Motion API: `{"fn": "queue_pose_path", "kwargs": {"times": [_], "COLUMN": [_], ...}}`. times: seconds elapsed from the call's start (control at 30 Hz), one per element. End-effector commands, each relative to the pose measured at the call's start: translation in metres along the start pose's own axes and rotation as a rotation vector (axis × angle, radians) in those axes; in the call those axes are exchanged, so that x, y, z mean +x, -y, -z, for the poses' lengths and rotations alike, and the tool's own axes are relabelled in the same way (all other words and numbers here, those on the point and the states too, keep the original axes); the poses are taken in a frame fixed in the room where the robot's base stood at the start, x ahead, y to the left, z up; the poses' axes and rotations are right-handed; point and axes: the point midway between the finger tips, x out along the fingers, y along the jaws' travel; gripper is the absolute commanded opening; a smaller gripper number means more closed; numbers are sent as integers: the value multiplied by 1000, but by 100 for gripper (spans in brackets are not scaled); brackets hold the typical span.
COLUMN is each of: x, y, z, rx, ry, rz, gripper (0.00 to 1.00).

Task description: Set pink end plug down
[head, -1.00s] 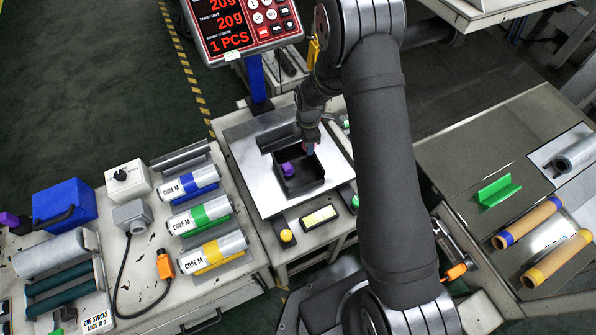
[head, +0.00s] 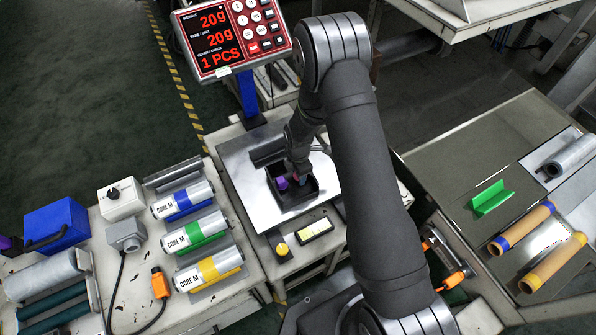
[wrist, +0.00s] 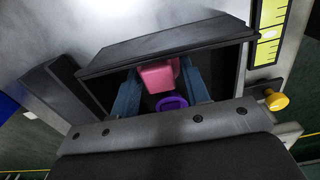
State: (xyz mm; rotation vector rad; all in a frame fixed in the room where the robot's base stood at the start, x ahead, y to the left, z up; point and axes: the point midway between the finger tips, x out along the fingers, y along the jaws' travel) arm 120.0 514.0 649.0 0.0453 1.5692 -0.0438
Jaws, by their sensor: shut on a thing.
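The pink end plug (wrist: 158,76) is between the two blue-grey fingers of my gripper (wrist: 162,84) in the wrist view. My gripper is shut on it. A black open tray (head: 297,203) sits on the scale's metal plate, and my gripper (head: 299,178) reaches down into it in the head view. A purple plug (head: 281,183) lies in the tray to the left of the fingers; it also shows in the wrist view (wrist: 170,102). I cannot tell whether the pink plug touches the tray floor.
The tray walls stand close around my fingers. The scale display (head: 222,42) reads 20g and 1 PCS. A yellow button (head: 281,249) and a yellow-marked level (head: 316,230) are at the front. Several labelled rolls (head: 195,232) lie at the left.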

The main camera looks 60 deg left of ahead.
Motion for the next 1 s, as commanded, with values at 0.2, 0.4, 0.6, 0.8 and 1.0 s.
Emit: {"fn": "queue_pose_path", "kwargs": {"times": [0.2, 0.4, 0.6, 0.8, 1.0], "x": [3, 3, 2, -10, -46], "y": [0, 0, 0, -1, -1], "z": [0, 0, 0, 0, 0], "rx": [0, 0, 1, 1, 0], "ry": [0, 0, 0, 0, 0], "rz": [1, 0, 0, -1, -3], "gripper": [21, 64, 64, 64, 64]}}
